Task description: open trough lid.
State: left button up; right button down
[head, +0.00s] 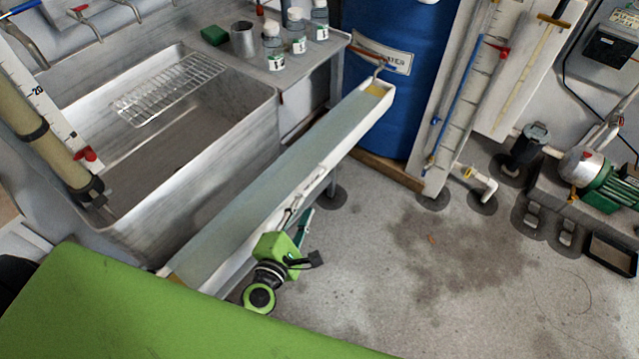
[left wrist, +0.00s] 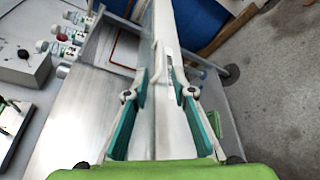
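The trough (head: 318,165) is a long, narrow white channel running diagonally beside the sink in the head view. A flat grey-blue surface lies along its top; I cannot tell whether this is the lid or the inside. My left gripper (head: 298,207) is at the trough's right side, near its lower half. In the left wrist view the gripper (left wrist: 163,90) is open, with teal pads on both sides of the white trough (left wrist: 168,118). The fingers straddle it and do not look closed on it; contact is unclear. My right gripper is not in view.
A metal sink (head: 200,150) with a wire rack (head: 170,88) borders the trough on the left. Several small bottles (head: 297,35) stand on a shelf behind. A blue barrel (head: 385,110) stands past the far end. The floor (head: 430,270) at right is mostly clear.

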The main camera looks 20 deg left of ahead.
aim_at(316, 182)
pick_arm(q)
jog(key=x, duration=1.1)
jog(key=shift+f, duration=0.1)
jog(key=shift+c, duration=0.3)
grip_shut()
